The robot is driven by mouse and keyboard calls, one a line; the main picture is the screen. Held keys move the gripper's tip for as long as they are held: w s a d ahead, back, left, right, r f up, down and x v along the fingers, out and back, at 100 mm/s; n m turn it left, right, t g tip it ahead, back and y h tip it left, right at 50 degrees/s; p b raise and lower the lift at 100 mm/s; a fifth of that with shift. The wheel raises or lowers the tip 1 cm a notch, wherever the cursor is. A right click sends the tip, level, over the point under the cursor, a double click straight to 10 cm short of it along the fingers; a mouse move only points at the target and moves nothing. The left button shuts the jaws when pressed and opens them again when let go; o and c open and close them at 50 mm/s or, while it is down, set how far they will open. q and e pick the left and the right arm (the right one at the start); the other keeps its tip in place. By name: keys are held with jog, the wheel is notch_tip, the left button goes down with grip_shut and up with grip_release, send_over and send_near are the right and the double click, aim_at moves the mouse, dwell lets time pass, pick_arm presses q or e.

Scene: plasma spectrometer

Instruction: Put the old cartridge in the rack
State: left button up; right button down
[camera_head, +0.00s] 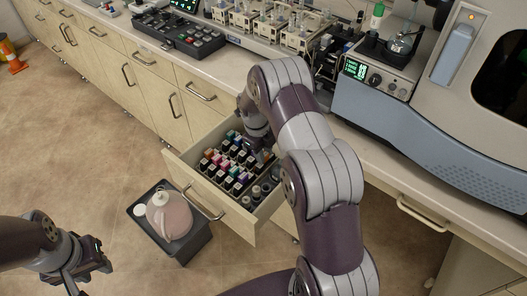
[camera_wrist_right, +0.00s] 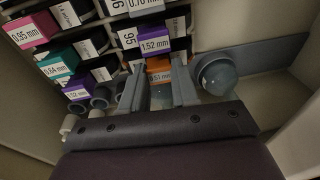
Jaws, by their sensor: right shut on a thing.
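My right gripper (camera_wrist_right: 157,86) reaches down into the open drawer and is shut on an orange-topped cartridge (camera_wrist_right: 159,76) labelled 0.51 mm, held upright between the fingers. The dark rack (camera_head: 228,178) in the drawer holds several cartridges with coloured tops. In the head view my right arm partly hides the rack's right side. My left gripper (camera_head: 92,280) hangs at the lower left, away from the drawer; its jaw opening is unclear.
The drawer (camera_head: 210,205) stands pulled out, its walls close around my right gripper. A round-topped grey item (camera_wrist_right: 217,75) lies right of the fingers. A dark bin (camera_head: 190,240) with a pinkish jug (camera_head: 169,215) stands on the floor below. The spectrometer (camera_head: 430,130) stands on the bench.

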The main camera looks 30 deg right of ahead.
jog(key=c, duration=0.8)
grip_release()
jog(key=r, duration=0.4)
jog(key=a+r, duration=0.1)
jog(key=r, duration=0.7)
jog(key=shift+w+a+r+p, duration=0.25)
jog(key=shift+w+a+p, duration=0.05)
jog(key=shift+w+p, duration=0.05)
